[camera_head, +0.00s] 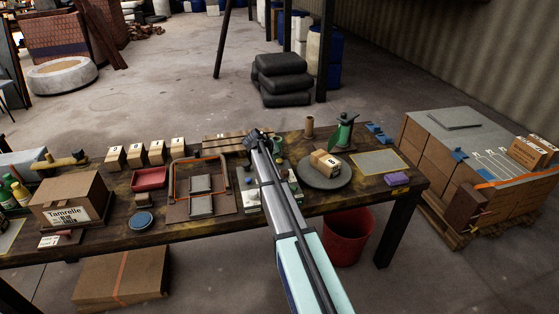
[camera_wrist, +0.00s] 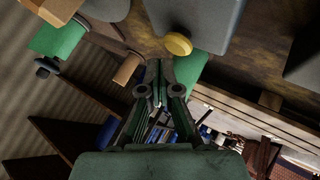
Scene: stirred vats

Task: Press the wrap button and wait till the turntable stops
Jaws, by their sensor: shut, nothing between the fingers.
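My gripper (camera_head: 257,137) is shut and empty above the worktable, near its far edge. In the wrist view its fingertips (camera_wrist: 159,64) are together, just beside a round yellow button (camera_wrist: 178,44) in the picture; whether they touch anything I cannot tell. The button sits by the edge of a grey block (camera_wrist: 208,18). My arm partly covers this area in the head view. The grey round turntable (camera_head: 342,181) is to the right of my arm, with a labelled carton (camera_head: 325,162) on it. Whether it is turning cannot be told from one moment.
A green dispenser (camera_head: 342,133) and a brown cylinder (camera_head: 310,126) stand behind the turntable. A purple block (camera_head: 397,179) lies right. Small cartons (camera_head: 156,152), a red tray (camera_head: 149,178) and an orange-framed fixture (camera_head: 200,208) fill the left side. A red bin (camera_head: 347,240) stands below.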

